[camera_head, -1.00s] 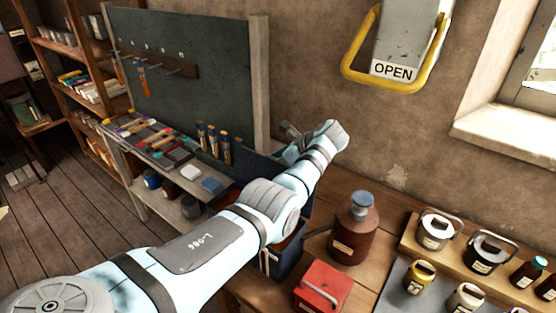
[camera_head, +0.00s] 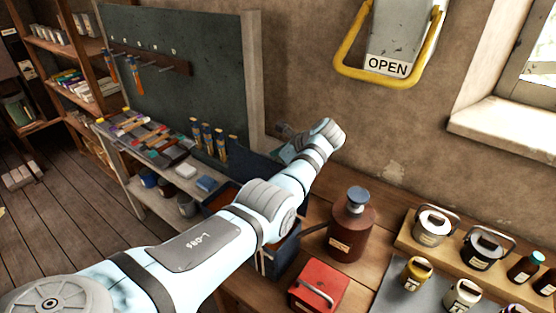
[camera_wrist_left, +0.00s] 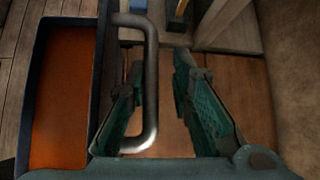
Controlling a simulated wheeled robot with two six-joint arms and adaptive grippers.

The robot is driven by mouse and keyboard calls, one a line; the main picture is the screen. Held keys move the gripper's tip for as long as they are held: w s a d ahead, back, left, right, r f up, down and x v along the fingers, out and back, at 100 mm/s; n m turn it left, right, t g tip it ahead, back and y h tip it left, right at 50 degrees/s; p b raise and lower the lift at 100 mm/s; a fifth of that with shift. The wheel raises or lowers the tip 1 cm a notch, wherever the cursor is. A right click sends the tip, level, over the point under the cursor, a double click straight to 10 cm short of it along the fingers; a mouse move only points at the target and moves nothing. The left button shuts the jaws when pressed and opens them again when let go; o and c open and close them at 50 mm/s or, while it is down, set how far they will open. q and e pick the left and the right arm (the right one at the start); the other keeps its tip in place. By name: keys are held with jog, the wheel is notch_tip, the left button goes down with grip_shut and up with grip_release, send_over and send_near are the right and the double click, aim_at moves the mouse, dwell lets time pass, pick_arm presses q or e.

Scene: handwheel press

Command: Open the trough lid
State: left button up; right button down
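The trough (camera_head: 283,255) is a dark blue box, mostly hidden behind my left arm in the head view. In the left wrist view the trough's orange-brown inside (camera_wrist_left: 62,95) shows open at the left. A dark blue panel, which looks like the lid (camera_head: 262,168), stands raised at its back. A grey metal bar handle (camera_wrist_left: 151,85) sticks out from the dark edge beside the trough. My left gripper (camera_wrist_left: 160,65) is open, with the handle's long bar between its fingers, close to the left finger. In the head view the gripper's tips are partly hidden. My right gripper is in no view.
A red box (camera_head: 318,286) and a brown bottle (camera_head: 350,232) stand on the bench right of the trough. Several tins and jars stand farther right. A yellow handle (camera_head: 390,80) and an OPEN sign (camera_head: 388,66) hang on the wall.

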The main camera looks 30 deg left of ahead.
pick_arm(q)
jog(key=v, duration=1.1)
jog(key=shift+d+r, duration=0.25)
jog(key=shift+d, duration=0.1)
